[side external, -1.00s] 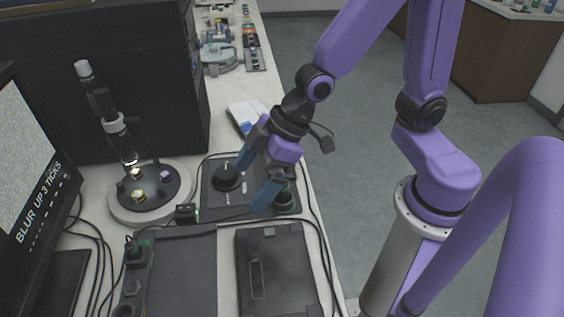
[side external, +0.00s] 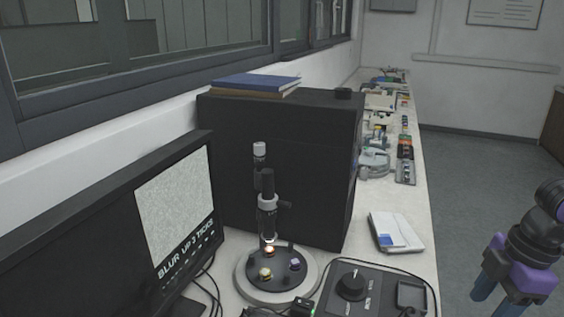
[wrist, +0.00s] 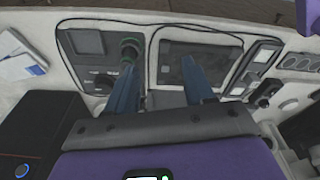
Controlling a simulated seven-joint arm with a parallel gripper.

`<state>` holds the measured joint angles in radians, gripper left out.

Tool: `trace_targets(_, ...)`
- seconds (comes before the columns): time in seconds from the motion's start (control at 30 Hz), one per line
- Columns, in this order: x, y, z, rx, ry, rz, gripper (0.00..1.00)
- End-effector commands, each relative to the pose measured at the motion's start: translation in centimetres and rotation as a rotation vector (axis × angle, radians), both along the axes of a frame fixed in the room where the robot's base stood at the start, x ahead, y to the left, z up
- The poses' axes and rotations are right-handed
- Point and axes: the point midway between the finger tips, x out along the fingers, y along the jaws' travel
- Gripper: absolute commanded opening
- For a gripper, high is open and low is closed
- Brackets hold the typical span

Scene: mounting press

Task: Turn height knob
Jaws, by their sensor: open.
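A large black knob (side external: 351,285) with a white pointer mark sits on a dark control panel (side external: 377,293) at the bottom of the side view. A green-ringed knob (wrist: 129,48) stands at the panel's edge, just beyond the left finger. I cannot read which label marks height. The monitor (side external: 178,215) reads "BLUR UP 3 TICKS". My gripper (wrist: 158,68) is open and empty above the bench, touching no knob; in the side view its fingers (side external: 498,294) are partly cut off, right of the panel.
A microscope-like column (side external: 267,215) stands over a round stage (side external: 243,287) with small samples. A big black box (side external: 285,165) is behind it. A white booklet (side external: 395,232) lies behind the panel. A dark flat panel (wrist: 178,70) lies beneath the fingers. Cables run around the panels.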

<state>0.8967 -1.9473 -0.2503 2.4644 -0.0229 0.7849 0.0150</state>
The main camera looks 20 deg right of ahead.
Motion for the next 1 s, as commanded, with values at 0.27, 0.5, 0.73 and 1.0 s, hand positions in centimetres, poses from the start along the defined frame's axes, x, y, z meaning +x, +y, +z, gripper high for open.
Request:
trace_targets(0.27, 12.3, 7.4, 1.7, 0.329, -0.272, -0.156, 0.53)
trace_targets(0.5, 23.2, 10.5, 4.8, 0.618, -0.526, -0.244, 0.53)
trace_targets(0.73, 31.7, 10.4, 8.2, 0.884, -0.755, -0.278, 0.53)
trace_targets(1.0, 36.0, 8.8, 10.7, 1.070, -0.911, -0.271, 0.53)
